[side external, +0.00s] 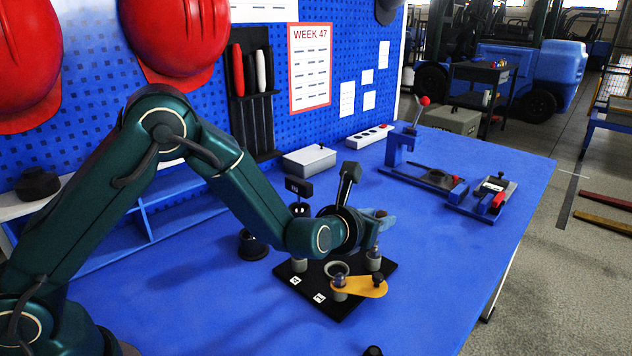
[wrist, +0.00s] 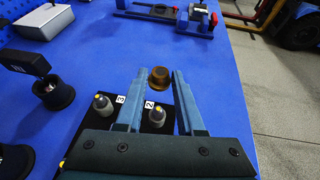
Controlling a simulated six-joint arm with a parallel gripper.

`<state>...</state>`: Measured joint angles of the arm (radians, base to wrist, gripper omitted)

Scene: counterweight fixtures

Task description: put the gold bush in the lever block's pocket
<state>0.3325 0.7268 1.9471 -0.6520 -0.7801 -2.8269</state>
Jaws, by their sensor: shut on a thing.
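My gripper (side external: 378,222) is shut on the gold bush (wrist: 159,77), a dark brownish-gold round piece between the fingertips in the wrist view. Below my gripper is a black base plate (side external: 338,309) with grey posts, a yellow lever (side external: 362,288) and numbered white labels. A grey ring-topped post (side external: 336,268) stands by the lever. I cannot tell which part is the lever block's pocket. My wrist and gripper hide part of the plate's far side.
A blue fixture with a red-knobbed lever (side external: 401,148) and a smaller red-handled fixture (side external: 485,196) stand at back right. A grey box (side external: 309,160) and a black stand (side external: 252,245) lie to the left. The blue table (side external: 470,270) is clear at right.

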